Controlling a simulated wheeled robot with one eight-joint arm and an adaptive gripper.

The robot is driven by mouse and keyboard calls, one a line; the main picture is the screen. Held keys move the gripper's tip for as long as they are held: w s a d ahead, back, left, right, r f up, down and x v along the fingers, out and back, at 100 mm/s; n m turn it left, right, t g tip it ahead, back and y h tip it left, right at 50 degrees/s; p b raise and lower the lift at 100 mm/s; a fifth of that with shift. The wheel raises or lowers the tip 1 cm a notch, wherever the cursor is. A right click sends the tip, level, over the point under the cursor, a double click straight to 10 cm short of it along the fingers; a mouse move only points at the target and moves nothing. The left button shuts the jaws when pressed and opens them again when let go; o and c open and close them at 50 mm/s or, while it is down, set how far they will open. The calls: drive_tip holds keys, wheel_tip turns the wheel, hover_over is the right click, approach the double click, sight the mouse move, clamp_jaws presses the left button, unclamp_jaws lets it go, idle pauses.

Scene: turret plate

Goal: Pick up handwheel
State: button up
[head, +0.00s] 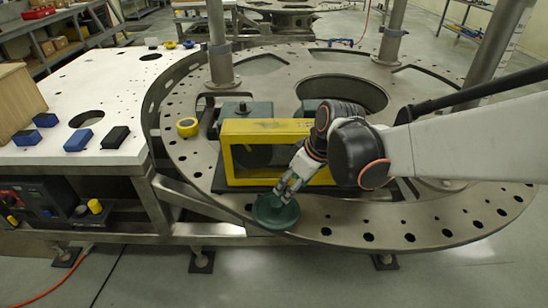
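A green, round, dish-like piece that looks like the handwheel (276,213) lies at the front rim of the round turret plate (395,228). My gripper (284,190) reaches down to it from the upper right, with its fingertips at the far side of the green piece. The fingers overlap the piece in the head view, so I cannot tell whether they touch it or have closed on it.
A yellow frame (236,134) with green machine parts stands just behind my gripper. A yellow tape roll (187,127) lies left of it. Blue and black blocks (78,140) lie on the white table (125,110). Upright metal posts (218,45) rise from the plate.

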drive_tip(key=b, duration=0.3)
hover_over(276, 203)
drive_tip(key=s+d, duration=0.2)
drive_tip(key=s, duration=0.1)
drive_tip(key=f, duration=0.7)
drive_tip(key=shift+w+f, duration=0.1)
drive_tip(key=shift+w, duration=0.1)
drive_tip(key=shift+w+b+x, duration=0.2)
drive_tip(key=shift+b+x, duration=0.35)
drive_tip(key=shift+x, duration=0.8)
drive_tip(key=shift+w+b+x, duration=0.15)
drive_tip(key=shift+b+x, duration=0.35)
drive_tip(key=shift+x, duration=0.9)
clamp_jaws()
drive_tip(key=shift+r, duration=0.2)
